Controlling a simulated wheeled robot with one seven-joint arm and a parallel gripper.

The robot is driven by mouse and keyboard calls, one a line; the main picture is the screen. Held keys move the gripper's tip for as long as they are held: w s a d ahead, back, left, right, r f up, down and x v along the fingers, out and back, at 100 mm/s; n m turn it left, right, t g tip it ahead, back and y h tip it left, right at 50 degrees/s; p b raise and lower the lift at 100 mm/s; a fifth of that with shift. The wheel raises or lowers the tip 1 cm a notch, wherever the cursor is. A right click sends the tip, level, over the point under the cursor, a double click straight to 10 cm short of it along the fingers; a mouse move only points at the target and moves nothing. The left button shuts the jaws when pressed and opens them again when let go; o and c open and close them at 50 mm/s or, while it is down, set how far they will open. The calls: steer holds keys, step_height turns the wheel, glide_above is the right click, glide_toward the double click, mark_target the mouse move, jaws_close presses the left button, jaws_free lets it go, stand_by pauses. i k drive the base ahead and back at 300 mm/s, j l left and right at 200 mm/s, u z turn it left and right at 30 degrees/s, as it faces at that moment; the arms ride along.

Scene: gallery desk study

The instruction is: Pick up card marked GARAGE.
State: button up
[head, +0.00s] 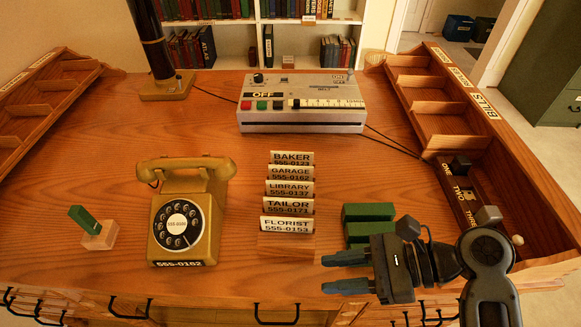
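The card marked GARAGE (290,173) stands second from the back in a column of white cards on the desk, and reads 555-0162. The BAKER card (292,157) is just behind it and the LIBRARY card (290,188) just in front. The GARAGE card's lower part is partly hidden by the cards in front. My gripper (326,273) is at the lower right, in front and to the right of the cards. Its two fingers point left and are apart, with nothing between them.
A yellow rotary phone (190,205) stands left of the cards. Green blocks (368,212) lie to their right, beside my gripper. A grey machine marked OFF (301,102) is behind. The TAILOR (289,206) and FLORIST (288,224) cards are nearer. Wooden compartments flank the desk.

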mark_target(276, 172)
steer(key=i, duration=0.85)
